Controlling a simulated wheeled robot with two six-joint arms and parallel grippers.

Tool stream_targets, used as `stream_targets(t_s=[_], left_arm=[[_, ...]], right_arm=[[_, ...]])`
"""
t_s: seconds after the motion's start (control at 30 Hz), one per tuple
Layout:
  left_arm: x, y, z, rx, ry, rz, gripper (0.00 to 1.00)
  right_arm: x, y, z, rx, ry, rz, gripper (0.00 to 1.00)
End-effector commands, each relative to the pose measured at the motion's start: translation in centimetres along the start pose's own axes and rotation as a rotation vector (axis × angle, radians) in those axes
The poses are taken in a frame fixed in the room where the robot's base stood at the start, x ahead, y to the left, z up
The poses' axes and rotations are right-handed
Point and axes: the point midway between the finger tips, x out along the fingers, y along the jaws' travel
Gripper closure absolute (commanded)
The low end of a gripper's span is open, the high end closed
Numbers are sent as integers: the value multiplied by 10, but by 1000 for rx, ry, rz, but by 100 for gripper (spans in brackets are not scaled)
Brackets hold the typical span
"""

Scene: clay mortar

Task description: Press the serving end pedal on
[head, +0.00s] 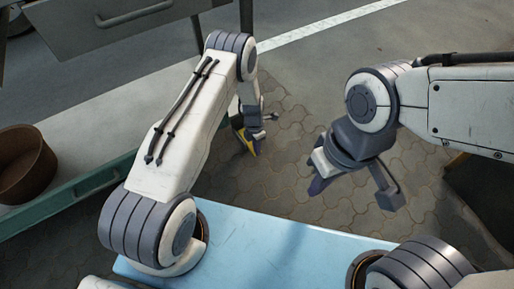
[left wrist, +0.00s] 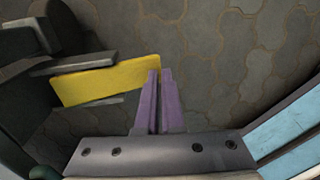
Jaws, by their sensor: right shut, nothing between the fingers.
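The yellow pedal (head: 247,142) sits low near the paved floor, partly hidden by my left arm in the head view. In the left wrist view the yellow pedal (left wrist: 108,80) is a flat plate between dark grey parts. My left gripper (head: 262,122) is beside it. In the left wrist view my left gripper (left wrist: 161,74) has its purple fingers together with nothing between them. Their tips overlap the pedal's right end; I cannot tell whether they touch it. My right gripper (head: 350,182) is shut and empty above the paving, to the right of the pedal.
A brown round pot (head: 24,168) stands at the left behind a green-edged ledge (head: 75,190). A grey drawer unit (head: 120,22) is at the upper left. Open paving (head: 290,140) lies between my arms. A dark object (head: 478,205) is at the right edge.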

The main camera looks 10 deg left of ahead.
Motion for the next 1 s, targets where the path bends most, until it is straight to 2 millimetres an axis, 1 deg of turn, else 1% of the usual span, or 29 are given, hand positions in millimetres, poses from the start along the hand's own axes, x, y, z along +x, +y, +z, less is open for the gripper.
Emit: stream_targets(t_s=[0.03, 0.17, 0.3, 0.5, 0.63, 0.8, 1.0], left_arm=[[-4, -4, -1, 1, 3, -3, 100], [-23, -5, -3, -6, 0, -1, 100], [-46, -8, -7, -15, -1, -1, 100], [-91, -26, -5, -10, -2, 1, 100], [-113, -35, -5, -9, -3, 1, 100], [-128, -42, -4, -10, -2, 1, 100], [-132, -44, -5, -11, -2, 0, 100]], right_arm=[[-6, 0, 0, 0, 0, 0, 100], [-25, -2, -1, 0, 0, 0, 100], [-49, -4, -3, 0, 0, 0, 100], [-73, -5, -4, 0, 0, 0, 100], [-84, -6, -4, 0, 0, 0, 100], [-91, -6, -5, 0, 0, 0, 100], [-92, -7, -5, 0, 0, 0, 100]])
